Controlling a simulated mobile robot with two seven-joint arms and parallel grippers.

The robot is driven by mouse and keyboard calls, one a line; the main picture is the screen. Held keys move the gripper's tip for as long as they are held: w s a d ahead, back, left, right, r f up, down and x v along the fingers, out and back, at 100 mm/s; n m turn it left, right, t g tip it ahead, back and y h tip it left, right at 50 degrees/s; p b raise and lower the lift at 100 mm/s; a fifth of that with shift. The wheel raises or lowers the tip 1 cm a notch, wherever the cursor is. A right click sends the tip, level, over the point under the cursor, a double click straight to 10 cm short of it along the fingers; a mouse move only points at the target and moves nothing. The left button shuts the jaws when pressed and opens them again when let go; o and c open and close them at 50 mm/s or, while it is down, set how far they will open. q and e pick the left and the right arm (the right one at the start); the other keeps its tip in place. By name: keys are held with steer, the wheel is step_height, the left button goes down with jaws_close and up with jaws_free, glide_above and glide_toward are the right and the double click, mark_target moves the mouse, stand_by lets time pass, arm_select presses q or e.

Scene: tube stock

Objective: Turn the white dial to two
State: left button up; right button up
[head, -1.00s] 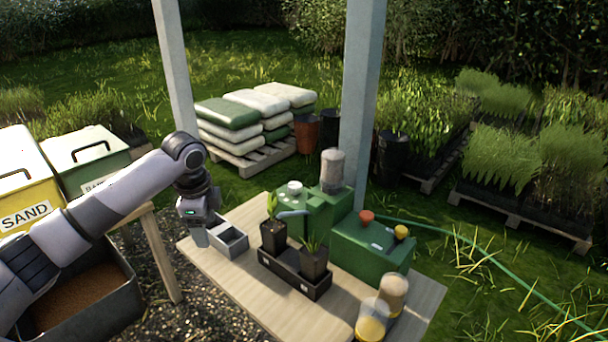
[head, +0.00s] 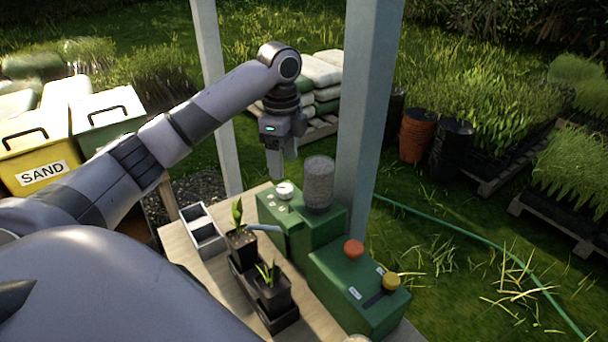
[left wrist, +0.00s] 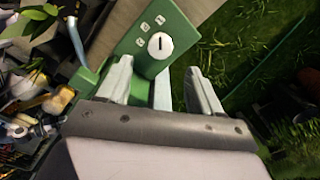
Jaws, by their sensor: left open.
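The white dial (head: 285,190) sits on top of a green machine (head: 328,228) at the back of the table. In the left wrist view the dial (left wrist: 160,45) shows a short dark mark, with several small white number plates beside it, too small to read surely. My left gripper (head: 276,174) points down just above and beside the dial. In the left wrist view its open fingers (left wrist: 158,75) stand either side below the dial, apart from it and holding nothing. My right gripper is not in view.
A clear container of grey grains (head: 318,185) stands on the machine close to the dial. A second green box (head: 345,290) has an orange knob (head: 353,248) and a yellow knob (head: 391,282). Potted plants (head: 270,290) stand in front, and a grey divided tray (head: 204,230) lies left. A post (head: 362,120) rises behind.

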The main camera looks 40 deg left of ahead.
mark_target(285, 188)
arm_select(q)
steer(key=shift+f, duration=3.55)
steer(key=c, duration=1.1)
